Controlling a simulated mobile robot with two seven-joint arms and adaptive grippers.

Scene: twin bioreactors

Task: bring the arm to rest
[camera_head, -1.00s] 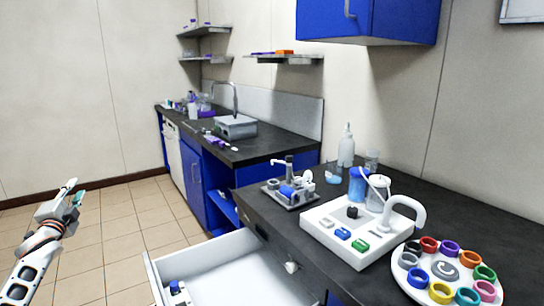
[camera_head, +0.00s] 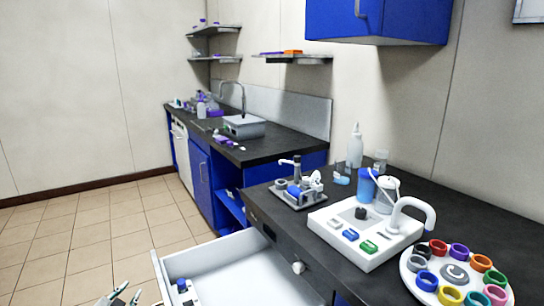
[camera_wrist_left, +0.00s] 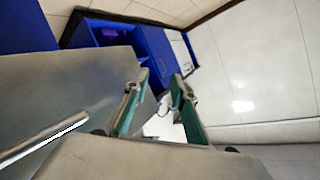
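My left gripper (camera_head: 124,294) shows only by its fingertips at the bottom left edge of the head view, over the tiled floor and left of the open drawer. In the left wrist view its two green-padded fingers (camera_wrist_left: 160,102) stand apart with nothing between them. Most of the left arm is out of the head view. My right gripper is in neither view.
An open white drawer (camera_head: 212,256) juts out below the dark counter (camera_head: 300,232). On the counter are a white device (camera_head: 335,240) and a round tray of coloured rings (camera_head: 412,262). The tiled floor (camera_head: 90,240) at left is clear.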

